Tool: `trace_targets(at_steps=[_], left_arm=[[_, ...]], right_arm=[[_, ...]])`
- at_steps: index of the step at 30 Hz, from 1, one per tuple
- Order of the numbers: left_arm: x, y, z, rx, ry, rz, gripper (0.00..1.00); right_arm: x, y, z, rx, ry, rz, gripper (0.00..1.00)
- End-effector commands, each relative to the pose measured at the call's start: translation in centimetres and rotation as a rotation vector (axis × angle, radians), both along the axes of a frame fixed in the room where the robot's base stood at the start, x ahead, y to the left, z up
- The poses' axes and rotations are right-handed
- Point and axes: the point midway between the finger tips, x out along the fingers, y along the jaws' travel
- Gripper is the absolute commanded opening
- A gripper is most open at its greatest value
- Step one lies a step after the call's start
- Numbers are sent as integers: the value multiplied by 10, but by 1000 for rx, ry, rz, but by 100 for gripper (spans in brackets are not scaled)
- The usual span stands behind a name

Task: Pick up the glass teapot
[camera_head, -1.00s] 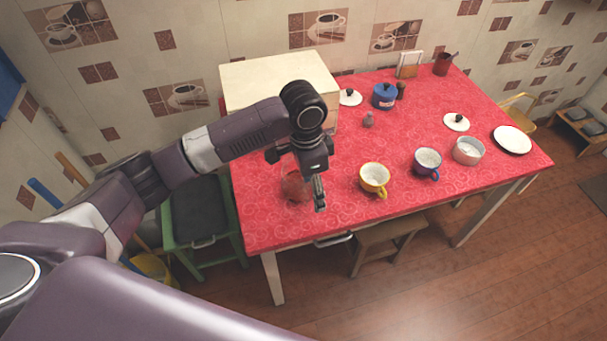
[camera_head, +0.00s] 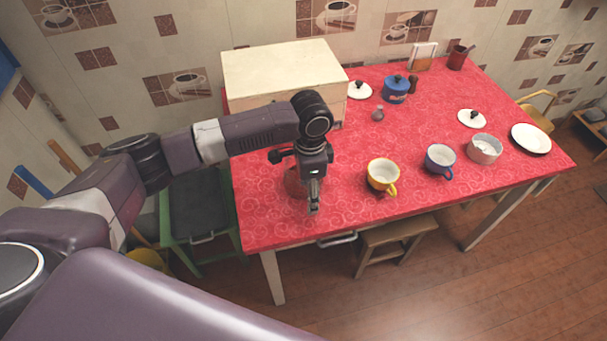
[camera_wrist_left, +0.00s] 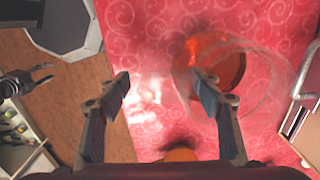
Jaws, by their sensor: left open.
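The glass teapot (camera_wrist_left: 268,92) is clear with an orange-red part inside its outline. It lies on the red cloth at the right of the left wrist view. In the head view the teapot (camera_head: 292,182) shows as a reddish shape, partly hidden by my left gripper (camera_head: 314,207), near the table's front left corner. In the left wrist view my left gripper (camera_wrist_left: 163,92) is open with nothing between its fingers. Its right finger overlaps the teapot's near side; I cannot tell whether they touch. A small dark two-pronged shape at the left edge may be my right gripper (camera_wrist_left: 28,80).
On the red table (camera_head: 420,195) stand a yellow cup (camera_head: 382,176), a blue cup (camera_head: 440,159), a pale pot (camera_head: 484,149), a white plate (camera_head: 531,138) and a blue pot (camera_head: 396,89). A cream box (camera_head: 283,75) stands behind my left wrist.

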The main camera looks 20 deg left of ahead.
Motion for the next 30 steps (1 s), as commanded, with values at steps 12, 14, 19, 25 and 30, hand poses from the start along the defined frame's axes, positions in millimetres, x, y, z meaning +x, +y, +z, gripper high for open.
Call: trace_targets(at_steps=[12,14,19,25,30], left_arm=[[0,0,-13,-1,-1,-2,54],[0,0,-13,-1,-1,-2,47],[0,0,-12,-1,-1,-2,28],[0,0,-12,0,-1,-2,6],[0,0,-12,-1,-3,-1,0]], right_arm=[[2,-3,1,-2,-3,-1,40],[2,-3,1,-2,-3,-1,40],[2,-3,1,-2,-3,0,40],[1,-2,1,-3,-2,0,40],[1,-2,1,-2,-1,0,40]])
